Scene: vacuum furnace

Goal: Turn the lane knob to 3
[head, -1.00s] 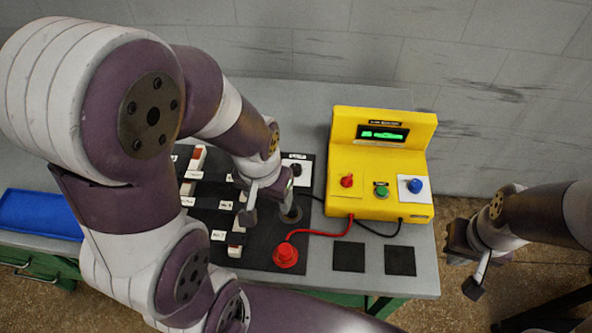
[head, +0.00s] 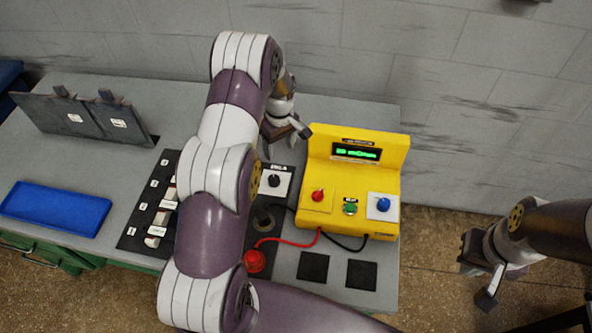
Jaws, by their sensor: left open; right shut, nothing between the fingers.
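A black knob (head: 274,181) sits on a small white plate (head: 283,190) on the dark panel left of the yellow box; I take it for the lane knob. Its label and pointer are too small to read. My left gripper (head: 286,140) is open and empty, above and beyond the knob in the picture, near the yellow box's back left corner. It does not appear to touch the knob. My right gripper (head: 484,278) is shut and empty, off the table's right side above the floor.
The yellow box (head: 340,222) has a green-lit display and red, green and blue controls. A row of white sliders (head: 157,231), a blue tray (head: 55,209) and grey hinged panels (head: 75,118) lie left. My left arm covers part of the panel.

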